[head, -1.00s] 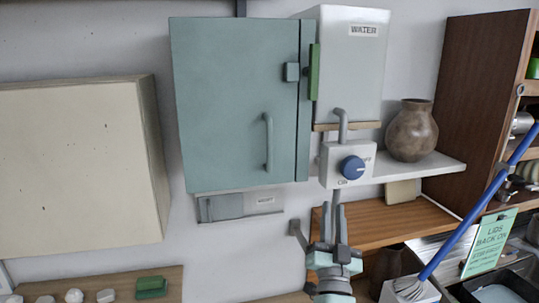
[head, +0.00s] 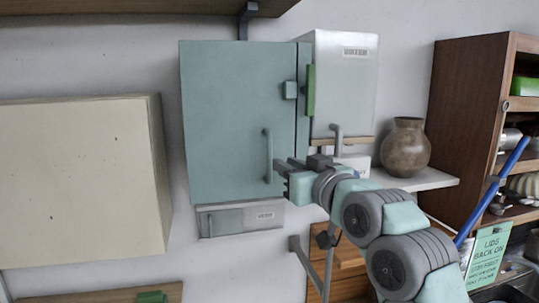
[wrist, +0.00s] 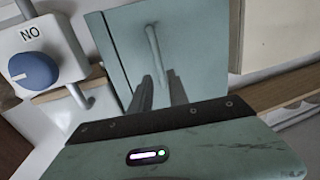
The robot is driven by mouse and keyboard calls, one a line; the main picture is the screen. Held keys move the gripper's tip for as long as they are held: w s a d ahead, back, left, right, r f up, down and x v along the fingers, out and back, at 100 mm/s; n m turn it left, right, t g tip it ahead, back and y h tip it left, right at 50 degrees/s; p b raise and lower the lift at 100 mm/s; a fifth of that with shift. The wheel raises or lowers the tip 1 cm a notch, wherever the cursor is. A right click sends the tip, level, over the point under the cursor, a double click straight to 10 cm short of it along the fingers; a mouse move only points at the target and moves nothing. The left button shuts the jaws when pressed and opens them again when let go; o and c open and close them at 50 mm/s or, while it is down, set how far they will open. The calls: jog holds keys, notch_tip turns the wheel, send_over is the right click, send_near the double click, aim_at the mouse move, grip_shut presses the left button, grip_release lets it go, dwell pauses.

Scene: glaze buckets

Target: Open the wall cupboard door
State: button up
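The wall cupboard door (head: 225,110) is a flat grey-green panel and looks shut. Its vertical bar handle (head: 268,156) is on the right half of the door, and the handle also shows in the wrist view (wrist: 153,48). My gripper (head: 281,167) is close to the handle's lower part, coming from the right. In the wrist view its two fingers (wrist: 160,75) are apart, with the handle's lower end in line with the gap. I cannot tell whether they touch the handle.
A white water box (head: 345,85) hangs right of the cupboard, with a blue-knobbed control (wrist: 35,70) below it. A brown vase (head: 406,148) stands on a white shelf (head: 438,180). A cream cabinet (head: 75,180) is on the left, with bare wall between.

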aim_at(270, 156)
jog(key=p+x, duration=0.2)
jog(key=x, duration=0.7)
jog(key=shift+p, duration=0.4)
jog(key=shift+c, duration=0.3)
grip_shut()
dwell(0.5)
